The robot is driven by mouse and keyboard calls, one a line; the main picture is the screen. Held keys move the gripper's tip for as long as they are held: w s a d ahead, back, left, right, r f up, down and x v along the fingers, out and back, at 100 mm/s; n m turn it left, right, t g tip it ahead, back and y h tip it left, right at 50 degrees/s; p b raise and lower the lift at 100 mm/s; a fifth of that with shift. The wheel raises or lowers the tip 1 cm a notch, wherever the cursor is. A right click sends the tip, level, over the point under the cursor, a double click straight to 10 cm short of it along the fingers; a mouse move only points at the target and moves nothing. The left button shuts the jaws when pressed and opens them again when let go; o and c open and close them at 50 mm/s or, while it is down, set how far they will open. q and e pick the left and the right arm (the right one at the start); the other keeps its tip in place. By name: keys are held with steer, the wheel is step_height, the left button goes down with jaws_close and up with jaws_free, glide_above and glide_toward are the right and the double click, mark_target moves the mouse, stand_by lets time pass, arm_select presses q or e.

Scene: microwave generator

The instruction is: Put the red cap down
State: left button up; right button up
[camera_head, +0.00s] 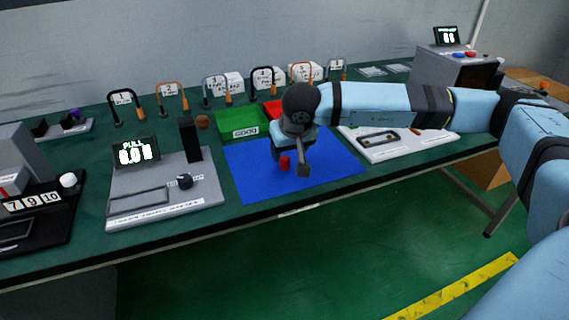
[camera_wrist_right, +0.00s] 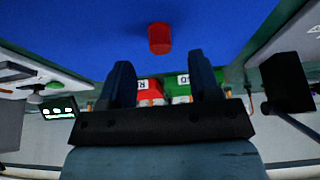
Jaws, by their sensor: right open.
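The red cap (camera_head: 284,163) is a small red cylinder on the blue mat (camera_head: 245,182) on the green table. It also shows in the right wrist view (camera_wrist_right: 159,38), against the blue mat and clear of both fingers. My right gripper (camera_wrist_right: 163,75) is open and empty, with its two dark fingers apart and the cap beyond their tips. In the head view my right gripper (camera_head: 294,168) is over the mat, close to the cap, and its arm hides part of the mat. My left gripper is not in view.
A green bin (camera_head: 240,122) and a partly hidden red bin (camera_head: 272,108) stand behind the mat. A pull tester (camera_head: 165,195) stands left of it, a white board (camera_head: 385,150) right. Numbered hooks line the back. Bare mat lies around the cap.

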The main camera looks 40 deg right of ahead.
mark_target(285, 159)
steer(key=b+x, duration=0.1)
steer(key=x, duration=0.4)
steer(key=shift+w+d+f, duration=0.1)
steer(key=shift+w, duration=0.15)
steer(key=c, duration=1.1)
steer(key=shift+o, duration=0.2)
